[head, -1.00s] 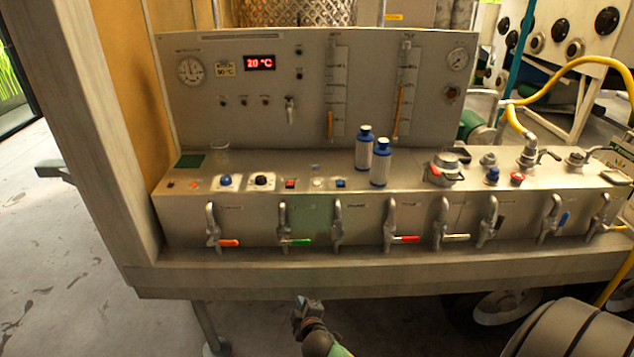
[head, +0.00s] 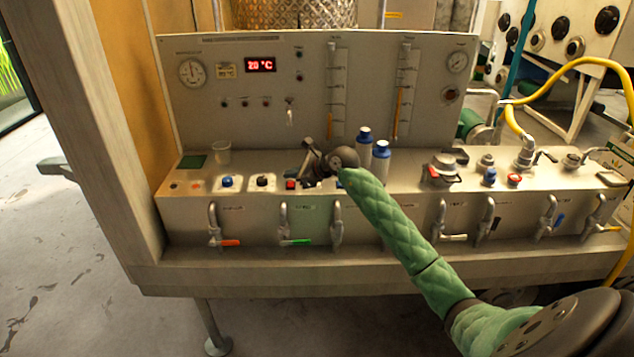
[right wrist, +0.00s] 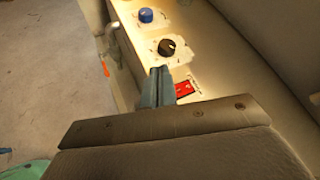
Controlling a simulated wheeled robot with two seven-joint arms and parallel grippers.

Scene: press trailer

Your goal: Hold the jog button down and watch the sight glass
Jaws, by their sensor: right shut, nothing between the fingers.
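My right gripper (head: 303,172) is shut and empty, low over the console's control row. In the right wrist view its closed fingertips (right wrist: 157,84) are beside a red rocker switch (right wrist: 184,88) and a black knob (right wrist: 167,47); I cannot tell whether they touch anything. The red switch also shows in the head view (head: 291,184). The labels are too small to read, so I cannot tell which control is the jog button. On the upright panel are two vertical tube gauges (head: 336,90) (head: 405,90) with orange columns, and a round dark reddish window (head: 450,94). My left gripper is out of view.
Two blue-capped bottles (head: 364,148) (head: 381,163) stand just right of my right gripper. Several valve levers (head: 296,241) stick out from the console front. A red display (head: 261,64) is lit.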

